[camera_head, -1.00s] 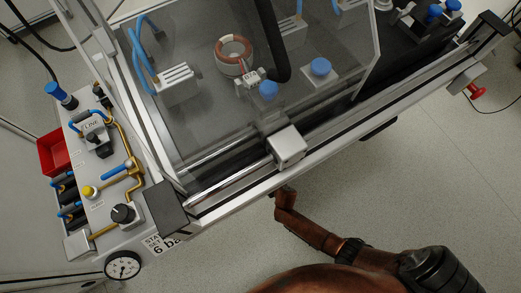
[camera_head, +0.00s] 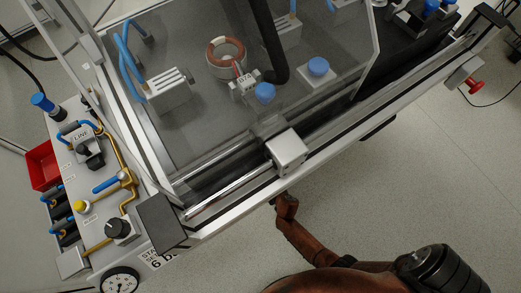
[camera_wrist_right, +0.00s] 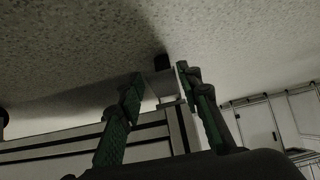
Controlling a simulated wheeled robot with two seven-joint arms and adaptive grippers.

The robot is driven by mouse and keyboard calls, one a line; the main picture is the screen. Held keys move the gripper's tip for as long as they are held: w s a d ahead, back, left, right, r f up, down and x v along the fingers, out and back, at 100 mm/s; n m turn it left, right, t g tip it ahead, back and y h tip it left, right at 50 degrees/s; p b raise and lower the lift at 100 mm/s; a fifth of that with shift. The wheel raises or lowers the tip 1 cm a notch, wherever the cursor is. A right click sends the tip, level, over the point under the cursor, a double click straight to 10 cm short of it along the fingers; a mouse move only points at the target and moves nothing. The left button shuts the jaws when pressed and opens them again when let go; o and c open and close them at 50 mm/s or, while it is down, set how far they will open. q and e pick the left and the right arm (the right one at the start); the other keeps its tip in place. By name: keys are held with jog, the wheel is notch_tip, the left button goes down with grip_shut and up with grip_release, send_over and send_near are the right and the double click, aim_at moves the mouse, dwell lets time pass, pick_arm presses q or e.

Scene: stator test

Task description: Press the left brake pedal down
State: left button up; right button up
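My right arm comes in from the lower right of the head view. Its wrist end, with the right gripper (camera_head: 286,205), is beside the bench's front edge, partly hidden under it. In the right wrist view the right gripper (camera_wrist_right: 160,73) has two green-padded fingers standing apart, with nothing clearly held. A small pale block (camera_wrist_right: 162,88) with a black end appears between or beyond the fingertips; I cannot tell what it is or whether it touches them. I cannot make out the left brake pedal in either view. My left gripper is not in view.
The bench's metal front rail (camera_head: 235,192) runs diagonally above the right hand, with a silver block (camera_head: 287,150) on it. A clear guard covers a copper-wound ring (camera_head: 226,59). A panel with valves and a gauge (camera_head: 120,281) is at left. The floor (camera_head: 400,190) in front is clear.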

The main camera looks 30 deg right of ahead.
jog(key=shift+o, duration=1.1)
jog(key=shift+s+d+r, duration=0.15)
jog(key=shift+s+r, duration=0.1)
jog(key=shift+s, duration=0.05)
jog(key=v, duration=1.1)
jog(key=shift+s, duration=0.1)
